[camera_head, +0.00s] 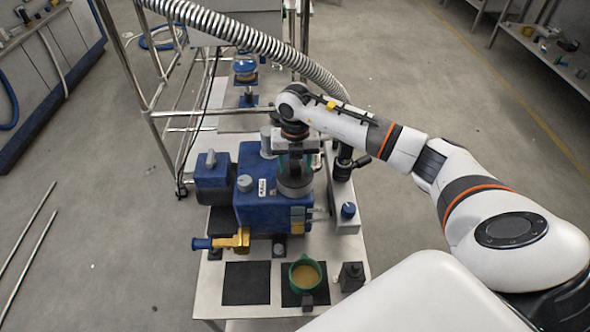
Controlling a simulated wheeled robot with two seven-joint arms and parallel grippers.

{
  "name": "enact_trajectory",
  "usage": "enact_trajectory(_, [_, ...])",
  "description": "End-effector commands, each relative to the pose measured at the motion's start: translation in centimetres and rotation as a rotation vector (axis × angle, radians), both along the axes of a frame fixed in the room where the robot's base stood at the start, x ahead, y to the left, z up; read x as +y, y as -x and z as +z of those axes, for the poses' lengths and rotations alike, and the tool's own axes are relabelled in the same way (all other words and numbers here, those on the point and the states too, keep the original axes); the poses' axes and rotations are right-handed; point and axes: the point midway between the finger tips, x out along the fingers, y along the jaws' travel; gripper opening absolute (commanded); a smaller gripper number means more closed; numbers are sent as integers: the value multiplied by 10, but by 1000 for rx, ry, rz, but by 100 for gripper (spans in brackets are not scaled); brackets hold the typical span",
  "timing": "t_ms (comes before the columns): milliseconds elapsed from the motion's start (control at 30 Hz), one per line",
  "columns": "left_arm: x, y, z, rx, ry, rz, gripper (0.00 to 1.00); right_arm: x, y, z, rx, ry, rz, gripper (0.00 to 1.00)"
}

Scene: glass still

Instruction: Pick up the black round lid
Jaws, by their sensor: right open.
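My right gripper (295,162) points down over the right part of the blue apparatus (265,208). It is open, but its fingertips are small and partly hidden by my wrist. A dark grey round piece (294,188) shows just below the gripper on top of the apparatus; it looks like the black round lid, though its outline is partly covered. I cannot tell whether the fingers touch it. My left gripper is not in view.
A green-rimmed cup (306,274) with tan contents stands on a black mat at the front of the white table (217,294). An empty black mat (246,283) lies beside it. A yellow valve with a blue handle (225,241) sticks out left. A ribbed hose (252,40) arches behind.

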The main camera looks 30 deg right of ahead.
Motion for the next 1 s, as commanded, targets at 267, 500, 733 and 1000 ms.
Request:
enact_trajectory(267, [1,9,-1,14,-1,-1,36,0,0,0,-1,1,0,35])
enact_trajectory(500, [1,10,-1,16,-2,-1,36,0,0,0,-1,0,0,0])
enact_trajectory(733, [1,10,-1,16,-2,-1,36,0,-1,2,-1,0,0,0])
enact_trajectory(1000, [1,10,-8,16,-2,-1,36,0,-2,39,-8,0,0,0])
